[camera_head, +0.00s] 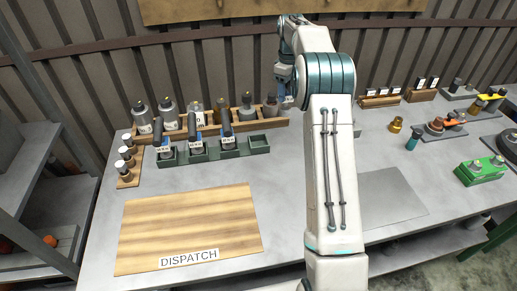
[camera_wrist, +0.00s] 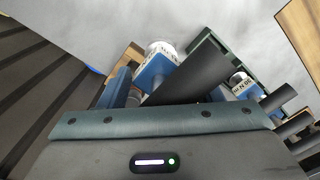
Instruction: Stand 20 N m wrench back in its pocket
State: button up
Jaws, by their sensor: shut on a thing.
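My gripper (camera_head: 285,90) is at the back of the bench, just right of the green pocket rack (camera_head: 213,153), partly hidden by my own arm. It is shut on a wrench, which shows in the wrist view as a dark handle (camera_wrist: 197,74) with a blue part and a white label next to it. The label is too small to read surely. The held wrench is mostly hidden in the head view. The rack's rightmost pocket (camera_head: 259,144) looks empty.
A wooden rack (camera_head: 262,126) with several bottles stands right behind the green rack. A small wooden block (camera_head: 129,178) with cylinders is at the left. The dispatch board (camera_head: 187,228) in front is bare. Fittings and a green case (camera_head: 482,171) lie at the right.

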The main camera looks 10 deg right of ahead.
jog(key=shift+w+d+r, duration=0.15)
jog(key=shift+r, duration=0.05)
jog(key=s+a+f+p, duration=0.2)
jog(key=s+a+f, duration=0.2)
jog(key=a+f, duration=0.6)
jog(key=shift+s+a+f+n, duration=0.15)
jog(key=shift+a+f+n, duration=0.15)
jog(key=shift+a+f, duration=0.05)
jog(key=shift+f, duration=0.2)
jog(key=o, duration=1.3)
jog(key=shift+r, duration=0.1)
